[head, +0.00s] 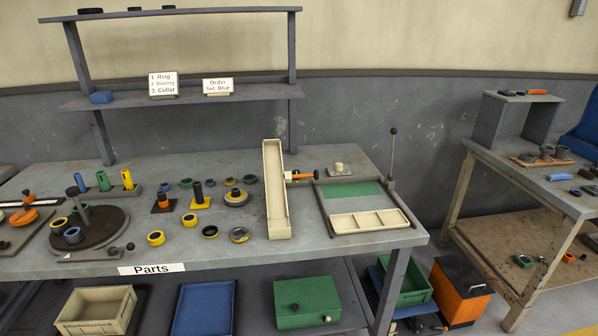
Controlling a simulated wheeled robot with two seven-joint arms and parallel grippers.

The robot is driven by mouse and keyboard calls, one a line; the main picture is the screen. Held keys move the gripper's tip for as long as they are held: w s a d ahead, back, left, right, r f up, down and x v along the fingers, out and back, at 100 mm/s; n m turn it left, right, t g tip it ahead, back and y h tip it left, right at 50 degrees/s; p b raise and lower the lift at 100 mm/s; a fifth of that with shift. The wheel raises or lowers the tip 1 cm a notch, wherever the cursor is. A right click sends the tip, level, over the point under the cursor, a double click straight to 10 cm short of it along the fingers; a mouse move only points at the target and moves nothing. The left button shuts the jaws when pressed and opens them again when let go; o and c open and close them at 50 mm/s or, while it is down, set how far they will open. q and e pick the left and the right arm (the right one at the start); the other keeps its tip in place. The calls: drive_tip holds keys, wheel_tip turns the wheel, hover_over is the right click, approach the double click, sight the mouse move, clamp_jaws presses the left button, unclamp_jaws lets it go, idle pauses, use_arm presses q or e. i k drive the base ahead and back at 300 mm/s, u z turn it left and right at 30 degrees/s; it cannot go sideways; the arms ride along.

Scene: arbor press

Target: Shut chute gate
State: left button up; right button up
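A cream chute (275,210), a long narrow channel with raised side walls, stands on the parts table right of the middle. An orange handle (303,175) with dark ends sticks out from the chute's right side, about halfway along; it looks like part of the gate. I cannot tell from here whether the gate is open or shut. The chute channel looks empty. Neither of my grippers is in view.
Right of the chute is a framed fixture with a green panel (352,189), a cream divided tray (369,221) and an upright lever (392,155). Several rings and collars lie left of the chute, near a dark turntable (99,230). A shelf (225,97) with two signs stands behind.

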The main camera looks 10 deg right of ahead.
sight(315, 174)
drive_tip(key=u, duration=2.45)
drive_tip(key=k, duration=1.75)
drive_tip(key=z, duration=2.05)
drive_tip(key=i, duration=0.5)
drive_tip(key=z, duration=0.05)
